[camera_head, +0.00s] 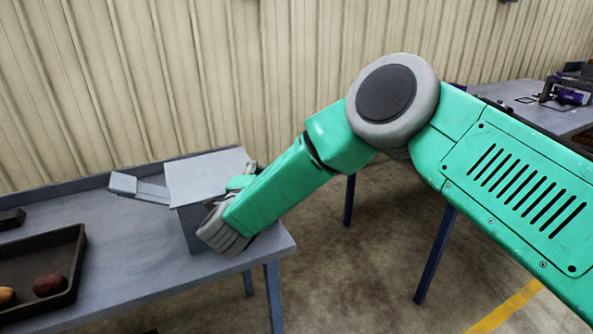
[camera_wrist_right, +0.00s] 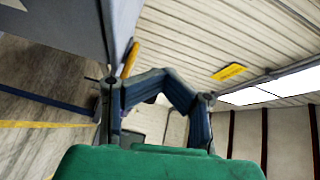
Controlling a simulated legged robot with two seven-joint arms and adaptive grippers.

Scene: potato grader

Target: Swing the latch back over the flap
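A grey box-shaped machine (camera_head: 198,229) stands at the right end of the bench, with a flat pale plate (camera_head: 207,177) on top. I cannot tell whether this plate is the flap. My right gripper (camera_wrist_right: 168,78) looks shut, its two fingers bent in so that the tips meet, with nothing seen between them. In the head view my right wrist hides most of it beside the machine's right side. In the right wrist view a yellow-orange bar (camera_wrist_right: 130,59), perhaps the latch, stands by the left finger's knuckle beside a grey panel (camera_wrist_right: 65,28). Contact is unclear. My left gripper is out of view.
A grey arm-like chute (camera_head: 138,187) sticks out left of the machine. A dark tray (camera_head: 75,262) with potatoes lies on the grey bench (camera_head: 140,270). A corrugated wall (camera_head: 150,80) stands close behind. Another table (camera_head: 520,95) with equipment is at the far right.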

